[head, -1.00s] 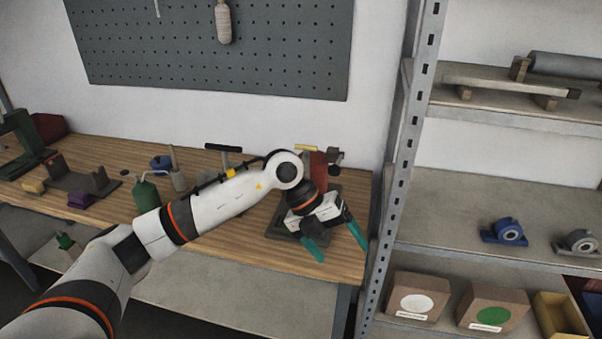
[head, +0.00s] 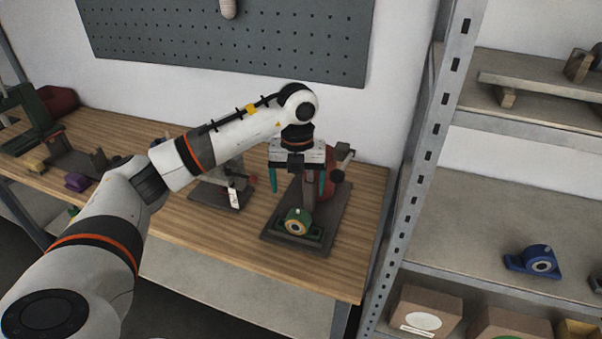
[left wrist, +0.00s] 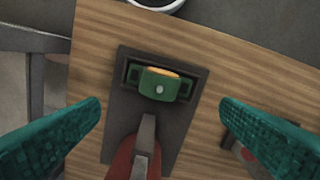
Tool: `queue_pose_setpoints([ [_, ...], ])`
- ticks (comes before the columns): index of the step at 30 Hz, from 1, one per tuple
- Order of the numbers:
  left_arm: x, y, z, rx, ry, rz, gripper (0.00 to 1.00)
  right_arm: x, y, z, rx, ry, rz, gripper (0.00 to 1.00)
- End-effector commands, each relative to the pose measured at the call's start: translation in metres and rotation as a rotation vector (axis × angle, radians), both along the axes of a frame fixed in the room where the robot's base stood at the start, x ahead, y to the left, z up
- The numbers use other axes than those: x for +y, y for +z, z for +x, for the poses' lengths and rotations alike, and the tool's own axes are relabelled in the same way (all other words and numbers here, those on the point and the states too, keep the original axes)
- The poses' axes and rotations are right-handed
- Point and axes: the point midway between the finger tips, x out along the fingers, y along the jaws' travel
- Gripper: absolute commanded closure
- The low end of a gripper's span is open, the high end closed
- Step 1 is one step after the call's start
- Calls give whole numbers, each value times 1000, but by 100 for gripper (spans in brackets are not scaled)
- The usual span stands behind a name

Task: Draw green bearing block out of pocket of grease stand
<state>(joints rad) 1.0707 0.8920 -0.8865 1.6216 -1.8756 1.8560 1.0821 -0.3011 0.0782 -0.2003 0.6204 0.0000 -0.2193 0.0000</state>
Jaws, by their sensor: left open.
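The green bearing block (head: 297,222) sits at the near end of the dark base plate of the grease stand (head: 333,221). Its round orange-tan face points toward the front. In the left wrist view the green block (left wrist: 159,85) lies in a dark recess of the plate (left wrist: 186,131), with the stand's red body below it. My left gripper (head: 297,186) points down above the plate, behind the block and apart from it. Its teal fingers are spread wide with nothing between them. In the left wrist view the fingers (left wrist: 160,120) stand at either side. My right gripper is not in view.
The stand's red body and lever (head: 343,152) rise just behind my left gripper. Another dark fixture with a white tag (head: 234,198) stands to the left. The metal shelf upright (head: 425,175) is close on the right. Bench wood before the plate is clear.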

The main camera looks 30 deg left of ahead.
Motion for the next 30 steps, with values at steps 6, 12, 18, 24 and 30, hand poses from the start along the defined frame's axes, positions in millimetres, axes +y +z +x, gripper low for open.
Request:
queue_pose_setpoints([
  [6, 0, -40, -1, 6, -1, -1, 14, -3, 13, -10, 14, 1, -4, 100],
  [12, 0, -76, -1, 3, 0, -1, 14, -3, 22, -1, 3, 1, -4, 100],
  [18, 0, -99, 0, 1, -2, -2, 14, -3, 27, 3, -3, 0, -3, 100],
  [24, 0, -105, 0, 0, -1, -1, 14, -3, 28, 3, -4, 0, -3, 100],
  [30, 0, -105, 0, 0, -2, -1, 16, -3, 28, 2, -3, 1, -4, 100],
])
